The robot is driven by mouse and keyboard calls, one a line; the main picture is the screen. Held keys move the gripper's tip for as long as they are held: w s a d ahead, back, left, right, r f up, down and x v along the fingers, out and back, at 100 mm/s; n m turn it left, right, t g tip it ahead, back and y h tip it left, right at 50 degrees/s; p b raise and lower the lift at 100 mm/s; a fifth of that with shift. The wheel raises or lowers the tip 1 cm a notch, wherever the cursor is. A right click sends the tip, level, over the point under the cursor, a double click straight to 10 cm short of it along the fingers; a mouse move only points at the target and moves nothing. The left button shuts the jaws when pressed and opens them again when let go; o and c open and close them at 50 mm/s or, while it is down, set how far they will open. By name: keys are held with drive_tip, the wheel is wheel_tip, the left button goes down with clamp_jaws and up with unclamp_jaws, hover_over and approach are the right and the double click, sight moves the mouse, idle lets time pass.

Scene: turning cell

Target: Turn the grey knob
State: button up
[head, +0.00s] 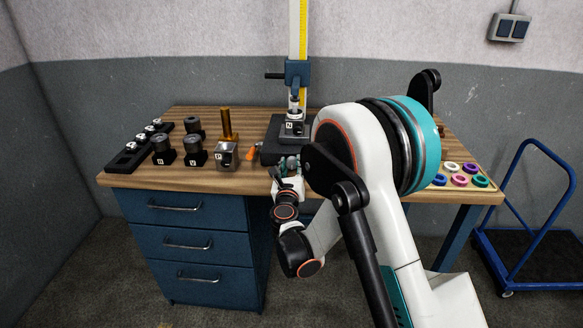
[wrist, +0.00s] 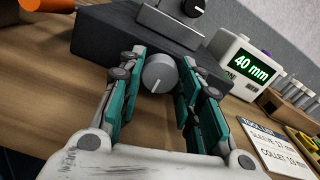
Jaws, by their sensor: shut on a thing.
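In the head view my gripper (head: 288,170) is at the front edge of the bench, at the base of the stand with the yellow scale (head: 294,30). There my arm and gripper largely hide the knob.
A display (wrist: 252,68) reads 40 mm, with a text card (wrist: 278,145) in front. Coloured rings (head: 459,180) lie right. A blue cart (head: 535,235) stands on the floor.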

drive_tip(key=shift+m, duration=2.9)
drive_tip(key=o, duration=1)
drive_tip(key=shift+o, duration=0.2)
drive_tip(key=shift+s, duration=0.15)
drive_tip(key=s, duration=0.7)
drive_tip(key=shift+s, duration=0.15)
drive_tip(key=shift+a, duration=0.1)
